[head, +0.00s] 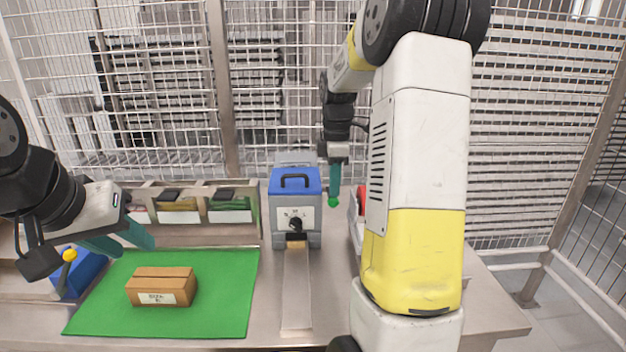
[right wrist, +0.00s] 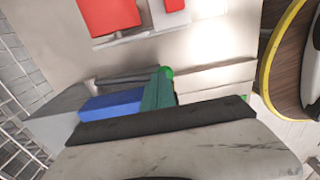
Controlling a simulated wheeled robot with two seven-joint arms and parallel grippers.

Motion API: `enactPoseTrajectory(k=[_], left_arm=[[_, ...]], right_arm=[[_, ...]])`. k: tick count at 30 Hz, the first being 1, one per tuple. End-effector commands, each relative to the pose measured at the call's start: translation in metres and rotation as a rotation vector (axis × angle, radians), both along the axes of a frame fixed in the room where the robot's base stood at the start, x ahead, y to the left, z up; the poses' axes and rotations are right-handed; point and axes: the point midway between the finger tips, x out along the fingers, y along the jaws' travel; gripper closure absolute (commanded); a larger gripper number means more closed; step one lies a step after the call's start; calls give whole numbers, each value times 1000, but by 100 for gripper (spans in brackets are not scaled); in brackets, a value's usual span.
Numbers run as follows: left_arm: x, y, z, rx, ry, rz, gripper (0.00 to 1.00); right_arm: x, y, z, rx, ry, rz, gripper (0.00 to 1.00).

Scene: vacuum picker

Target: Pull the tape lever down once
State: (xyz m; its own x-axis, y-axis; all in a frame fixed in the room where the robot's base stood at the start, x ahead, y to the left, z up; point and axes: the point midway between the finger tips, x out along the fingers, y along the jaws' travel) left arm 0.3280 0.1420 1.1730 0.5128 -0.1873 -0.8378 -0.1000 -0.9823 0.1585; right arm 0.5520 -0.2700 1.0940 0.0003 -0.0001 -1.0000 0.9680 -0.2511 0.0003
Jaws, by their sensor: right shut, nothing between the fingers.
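A grey machine with a blue top (head: 293,184) stands in the middle of the table, with a black dial on its front. A green ball (head: 333,202), which looks like the knob of its lever, is beside its right side. My right gripper (head: 334,192) is shut with its teal fingers pointing down at the green ball. In the right wrist view the green ball (right wrist: 166,71) is at the fingertips (right wrist: 160,80); I cannot tell whether they touch. The lever's arm is not clear. My left gripper (head: 122,244) is open and empty above the green mat's back left.
A brown carton (head: 161,288) lies on the green mat (head: 225,308). A blue device with a yellow-knobbed lever (head: 69,256) is at the far left. Bins (head: 232,210) stand behind the mat. A metal strip (head: 296,290) runs forward from the machine. Red items (right wrist: 110,15) are nearby. Wire fencing is behind.

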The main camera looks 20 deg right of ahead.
Motion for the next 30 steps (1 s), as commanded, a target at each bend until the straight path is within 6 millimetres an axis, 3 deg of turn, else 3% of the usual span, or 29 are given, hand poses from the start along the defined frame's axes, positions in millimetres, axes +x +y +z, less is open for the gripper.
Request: enactPoseTrajectory(k=[12, 30], left_arm=[[0, 0, 0, 0, 0, 0, 64], [0, 0, 0, 0, 0, 0, 64]], right_arm=[[-9, 3, -29, 1, 2, 1, 100], [-11, 3, -42, 1, 3, 0, 100]])
